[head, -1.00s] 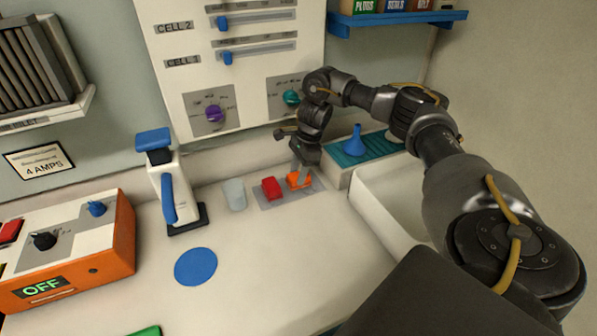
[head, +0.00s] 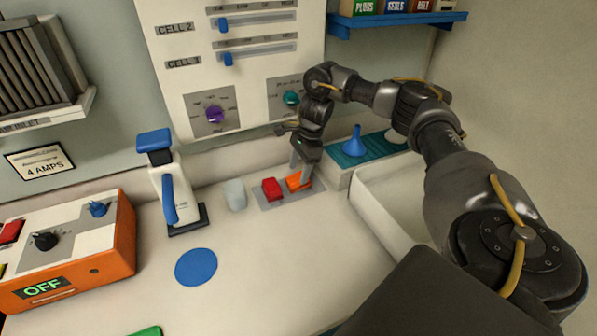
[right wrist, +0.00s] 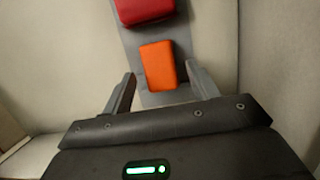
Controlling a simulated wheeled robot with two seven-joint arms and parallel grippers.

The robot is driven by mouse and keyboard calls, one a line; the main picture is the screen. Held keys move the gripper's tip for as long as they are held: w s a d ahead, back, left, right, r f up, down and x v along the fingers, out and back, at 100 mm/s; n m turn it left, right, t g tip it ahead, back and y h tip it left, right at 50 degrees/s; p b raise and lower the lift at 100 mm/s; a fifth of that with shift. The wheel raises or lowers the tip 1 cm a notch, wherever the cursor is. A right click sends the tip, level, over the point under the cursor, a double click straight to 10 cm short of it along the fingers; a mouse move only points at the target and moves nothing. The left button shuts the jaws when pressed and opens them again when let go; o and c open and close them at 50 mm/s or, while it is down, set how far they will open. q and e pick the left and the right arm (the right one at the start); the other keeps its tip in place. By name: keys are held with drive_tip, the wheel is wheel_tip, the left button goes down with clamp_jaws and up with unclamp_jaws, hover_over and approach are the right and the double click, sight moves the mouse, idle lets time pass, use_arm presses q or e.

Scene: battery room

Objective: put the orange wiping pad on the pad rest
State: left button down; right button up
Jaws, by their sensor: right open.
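The orange wiping pad (head: 298,183) lies on a flat grey plate (head: 290,198), which looks like the pad rest, beside a red pad (head: 272,188). My right gripper (head: 303,176) is open just over the orange pad, fingers pointing down. In the right wrist view the orange pad (right wrist: 158,66) lies between and a little beyond the two open fingers (right wrist: 160,75), with gaps at both sides. The red pad (right wrist: 145,10) is past it on the same grey plate. My left gripper is not in view.
A clear cup (head: 235,195) stands left of the plate. A white bin (head: 385,205) and a teal tray with a blue funnel (head: 354,142) are at the right.

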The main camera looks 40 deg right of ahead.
drive_tip(key=p+v, duration=0.1)
drive_tip(key=v, duration=0.5)
drive_tip(key=shift+r, duration=0.1)
idle(0.3)
